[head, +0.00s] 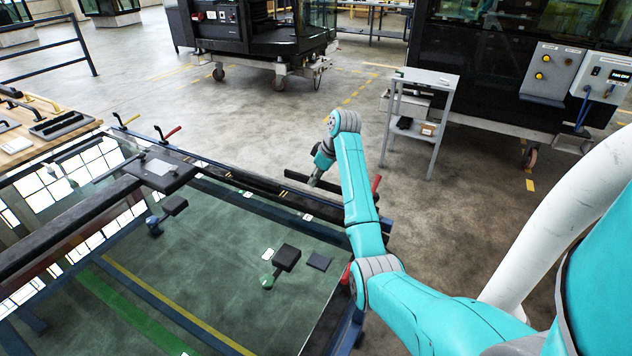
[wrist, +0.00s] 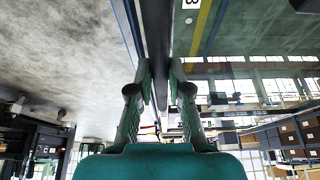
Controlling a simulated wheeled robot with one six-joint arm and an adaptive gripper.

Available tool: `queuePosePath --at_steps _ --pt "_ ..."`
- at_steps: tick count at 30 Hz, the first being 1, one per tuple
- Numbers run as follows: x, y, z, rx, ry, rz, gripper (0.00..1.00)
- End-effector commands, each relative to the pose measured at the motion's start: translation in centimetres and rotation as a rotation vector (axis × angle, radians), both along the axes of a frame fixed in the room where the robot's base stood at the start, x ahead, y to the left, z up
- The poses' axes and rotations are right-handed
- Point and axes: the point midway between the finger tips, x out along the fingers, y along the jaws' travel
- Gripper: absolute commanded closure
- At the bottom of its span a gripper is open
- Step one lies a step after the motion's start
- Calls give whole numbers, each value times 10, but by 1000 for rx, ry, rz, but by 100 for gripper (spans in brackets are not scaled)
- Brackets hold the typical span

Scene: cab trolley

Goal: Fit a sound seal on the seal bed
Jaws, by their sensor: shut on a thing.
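My gripper (head: 315,180) is at the far end of my teal arm, beyond the far edge of the glass panel (head: 230,265). In the wrist view my gripper (wrist: 160,75) has its fingers closed on a long dark strip (wrist: 155,28), which appears to be a seal. The strip (head: 298,177) also shows in the head view, partly hidden by the gripper and arm. It looks to be above or beside the dark edge rail (head: 255,195), which may be the seal bed; contact cannot be told. The strip's soundness cannot be judged.
Red-handled clamps (head: 172,133) stand along the panel frame; another (head: 376,184) is close by my arm. A wooden bench (head: 30,140) with dark strips is at left. A grey trolley (head: 428,80) stands beyond. Open floor (head: 240,110) lies behind the rail.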

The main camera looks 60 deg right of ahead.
Motion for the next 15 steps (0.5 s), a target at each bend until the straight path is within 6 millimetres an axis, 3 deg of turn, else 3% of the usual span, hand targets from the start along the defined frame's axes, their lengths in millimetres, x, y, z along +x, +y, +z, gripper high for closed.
queuePosePath --at_steps 15 --pt "0 0 -30 0 0 -1 100"
